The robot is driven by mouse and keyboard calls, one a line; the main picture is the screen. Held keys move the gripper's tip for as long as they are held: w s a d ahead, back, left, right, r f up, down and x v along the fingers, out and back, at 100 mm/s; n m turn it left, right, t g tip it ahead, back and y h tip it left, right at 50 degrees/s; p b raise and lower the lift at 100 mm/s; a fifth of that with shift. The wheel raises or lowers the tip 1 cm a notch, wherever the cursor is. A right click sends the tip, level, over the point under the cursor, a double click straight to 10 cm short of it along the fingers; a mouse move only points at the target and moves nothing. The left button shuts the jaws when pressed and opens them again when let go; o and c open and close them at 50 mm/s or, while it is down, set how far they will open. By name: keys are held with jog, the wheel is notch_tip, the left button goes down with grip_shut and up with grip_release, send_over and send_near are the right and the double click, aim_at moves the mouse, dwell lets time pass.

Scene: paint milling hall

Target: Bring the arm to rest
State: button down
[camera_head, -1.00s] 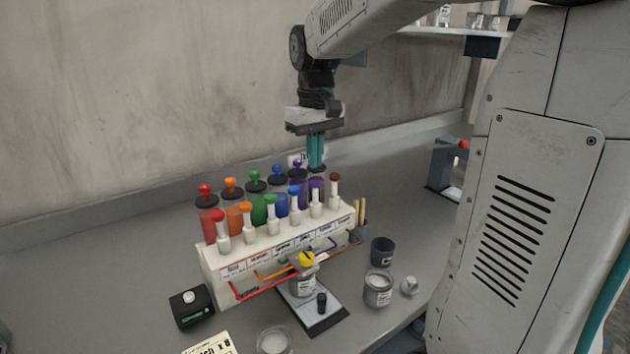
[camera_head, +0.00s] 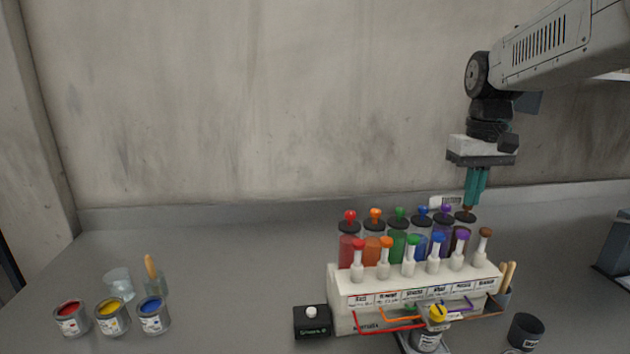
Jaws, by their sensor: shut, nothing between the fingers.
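My arm comes in from the upper right, and its gripper (camera_head: 474,198) points straight down. The teal fingers are together with nothing between them. The fingertips are over the right end of the back row of colored jars, and in the picture they overlap the brown-knobbed jar (camera_head: 464,225). I cannot tell whether they touch its knob or are behind it.
Red (camera_head: 71,318), yellow (camera_head: 112,317) and blue (camera_head: 152,315) paint cans stand far left.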

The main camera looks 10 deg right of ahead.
jog(key=s+a+f, duration=0.2)
jog(key=s+a, duration=0.1)
jog(key=s, duration=0.4)
jog(key=s+a+f+t, duration=0.1)
jog(key=s+a+f, duration=0.2)
jog(key=s, duration=0.5)
jog(key=s+a+f, duration=0.2)
jog(key=s+a, duration=0.2)
jog(key=s, duration=0.4)
jog(key=shift+s+f, duration=0.25)
jog(key=shift+a, duration=0.1)
